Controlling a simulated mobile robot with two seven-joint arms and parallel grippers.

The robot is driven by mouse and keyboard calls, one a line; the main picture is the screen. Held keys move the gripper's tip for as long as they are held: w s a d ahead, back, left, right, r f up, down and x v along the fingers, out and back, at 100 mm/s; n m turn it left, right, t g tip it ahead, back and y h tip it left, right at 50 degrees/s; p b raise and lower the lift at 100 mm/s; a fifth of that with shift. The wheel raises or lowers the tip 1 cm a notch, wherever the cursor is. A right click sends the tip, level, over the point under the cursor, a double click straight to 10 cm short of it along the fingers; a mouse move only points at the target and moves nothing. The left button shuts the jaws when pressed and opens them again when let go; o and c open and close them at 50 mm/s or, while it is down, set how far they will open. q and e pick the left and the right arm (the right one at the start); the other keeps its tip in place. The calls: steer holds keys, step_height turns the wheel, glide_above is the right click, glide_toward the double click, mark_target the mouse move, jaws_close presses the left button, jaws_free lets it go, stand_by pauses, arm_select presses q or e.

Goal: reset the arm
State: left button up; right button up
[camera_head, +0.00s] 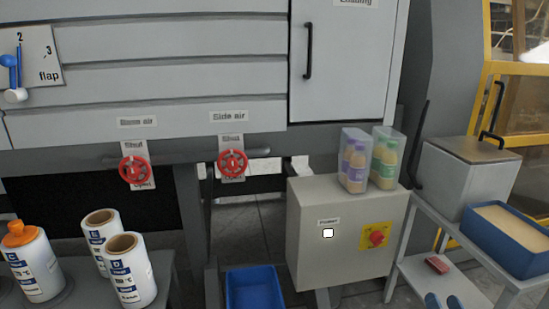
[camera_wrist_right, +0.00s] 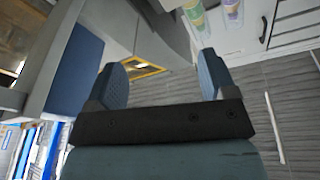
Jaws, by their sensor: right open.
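My right gripper (camera_head: 443,301) shows only as two blue fingertips at the bottom edge of the head view, low in front of the grey shelf stand at the right. In the right wrist view, the right gripper (camera_wrist_right: 160,78) has its two blue fingers spread wide, with nothing between them. The rest of the right arm is out of the head view. My left gripper is in neither view.
A grey stand (camera_head: 430,215) holds a blue tray (camera_head: 497,258) and a lidded bin (camera_head: 455,180); a red object (camera_head: 436,265) lies on its lower shelf. A blue crate (camera_head: 254,290) sits low in the middle.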

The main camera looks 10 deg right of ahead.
steer(key=d+r+n+y, duration=0.1)
steer(key=d+r+n, duration=0.2)
steer(key=d+r, duration=0.25)
steer(key=s+a+f+n+g+y, duration=0.25)
steer(key=s+a+f, duration=0.25)
steer(key=a, duration=0.3)
steer(key=s+a+f+n+g+y, duration=0.1)
steer(key=s+a+f+n+g, duration=0.3)
steer(key=s+a, duration=0.3)
steer(key=s+a+f+n+g, duration=0.2)
steer(key=s+a+n+g, duration=0.2)
steer(key=s+a, duration=0.9)
steer(key=w+a+r+m+t, duration=0.15)
steer(key=a+m, duration=0.35)
steer(key=a, duration=0.5)
arm_select(q)
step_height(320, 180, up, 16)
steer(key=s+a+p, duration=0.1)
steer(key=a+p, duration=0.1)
steer(key=p, duration=2.2)
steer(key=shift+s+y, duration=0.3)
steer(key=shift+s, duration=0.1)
arm_select(e)
step_height(320, 180, up, 18)
steer(key=s+d, duration=0.1)
steer(key=shift+s+f, duration=0.2)
